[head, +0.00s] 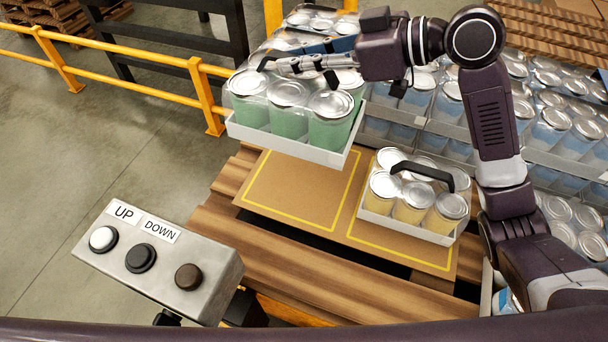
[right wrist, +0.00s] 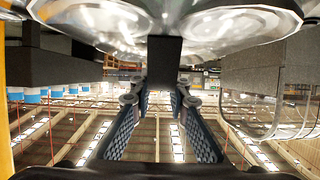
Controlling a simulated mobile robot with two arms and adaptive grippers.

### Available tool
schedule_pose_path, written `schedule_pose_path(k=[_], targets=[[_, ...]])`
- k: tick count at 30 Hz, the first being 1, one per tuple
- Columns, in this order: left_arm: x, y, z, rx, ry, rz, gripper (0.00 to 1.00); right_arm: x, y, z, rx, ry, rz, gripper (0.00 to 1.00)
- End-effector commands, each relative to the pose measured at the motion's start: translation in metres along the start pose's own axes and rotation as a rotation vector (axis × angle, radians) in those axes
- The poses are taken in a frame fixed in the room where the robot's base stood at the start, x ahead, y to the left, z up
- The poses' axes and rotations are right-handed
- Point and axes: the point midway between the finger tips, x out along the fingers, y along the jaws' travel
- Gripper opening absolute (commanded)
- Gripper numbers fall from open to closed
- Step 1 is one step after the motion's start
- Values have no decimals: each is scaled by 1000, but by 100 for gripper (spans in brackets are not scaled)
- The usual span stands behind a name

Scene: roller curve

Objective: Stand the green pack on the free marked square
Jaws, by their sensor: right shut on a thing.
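The green pack (head: 287,122), a white tray of green cans with silver lids, hangs from my right gripper (head: 285,65). The gripper is shut on its black handle. In the right wrist view, the fingers (right wrist: 158,115) close around the dark handle (right wrist: 163,62) beside shiny can lids. The pack overlaps the far part of the free marked square (head: 300,192), a yellow outline on brown board. It looks raised above the board, though the gap beneath is hard to judge. The pack covers the square's far edge. My left gripper is out of view.
A yellow pack (head: 414,207) with a black handle stands on the neighbouring marked square, right of the free one. Blue packs (head: 550,125) crowd the right and back. A grey UP/DOWN button box (head: 158,255) stands front left. A yellow railing (head: 130,90) runs behind.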

Motion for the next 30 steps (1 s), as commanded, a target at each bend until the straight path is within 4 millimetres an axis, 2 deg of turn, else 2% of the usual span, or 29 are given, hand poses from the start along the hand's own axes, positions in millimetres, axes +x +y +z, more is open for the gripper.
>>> schedule_pose_path(k=[1,6,13,16,20,30], targets=[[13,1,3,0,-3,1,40,4,0,8,-4,9,2,0],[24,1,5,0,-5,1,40,8,0,18,-4,9,2,0],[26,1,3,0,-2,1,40,10,0,22,-3,9,2,0],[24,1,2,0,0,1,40,13,0,31,0,7,0,0],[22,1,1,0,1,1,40,22,0,54,4,6,1,0],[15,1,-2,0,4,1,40,52,0,124,5,6,0,0]])
